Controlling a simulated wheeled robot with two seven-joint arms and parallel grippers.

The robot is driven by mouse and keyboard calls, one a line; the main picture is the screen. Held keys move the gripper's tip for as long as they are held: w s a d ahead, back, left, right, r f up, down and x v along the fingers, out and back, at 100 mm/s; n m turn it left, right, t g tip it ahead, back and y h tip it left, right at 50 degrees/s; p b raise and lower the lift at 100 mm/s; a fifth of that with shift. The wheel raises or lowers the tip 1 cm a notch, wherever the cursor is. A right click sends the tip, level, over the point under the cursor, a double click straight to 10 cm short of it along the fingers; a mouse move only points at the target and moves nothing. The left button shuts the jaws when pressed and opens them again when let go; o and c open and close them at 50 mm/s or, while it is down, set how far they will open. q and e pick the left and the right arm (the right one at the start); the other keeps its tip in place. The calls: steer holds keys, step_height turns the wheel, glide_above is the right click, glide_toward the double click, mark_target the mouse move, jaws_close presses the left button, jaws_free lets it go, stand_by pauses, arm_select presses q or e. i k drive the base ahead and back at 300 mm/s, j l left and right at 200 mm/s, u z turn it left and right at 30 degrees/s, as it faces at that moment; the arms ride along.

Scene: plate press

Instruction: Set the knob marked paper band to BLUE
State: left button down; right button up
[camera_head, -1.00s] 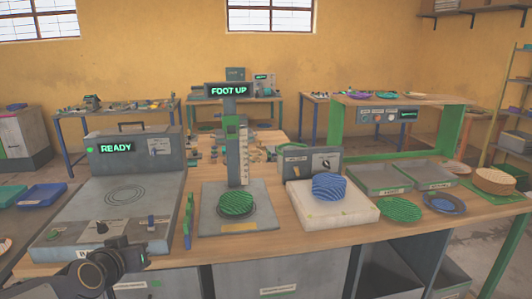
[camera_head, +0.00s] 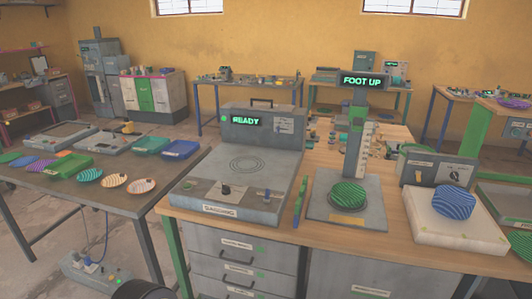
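A grey press machine (camera_head: 232,162) with a green READY display stands on the wooden bench. A second knob (camera_head: 454,176) is on a small grey box (camera_head: 430,172) at the right, behind the white block. The small labels are too blurred to read, so I cannot tell which knob is marked paper band or where it points. Only a dark rounded piece, likely my arm, shows at the bottom edge. Neither gripper is in view.
A FOOT UP stand (camera_head: 360,120) holds a green striped plate (camera_head: 348,194). A blue striped plate (camera_head: 454,203) rests on a white block (camera_head: 452,232). A dark table (camera_head: 60,205) with several plates and trays stands left, apart from the bench.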

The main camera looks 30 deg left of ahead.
mark_target(225, 191)
steer(key=u, duration=1.35)
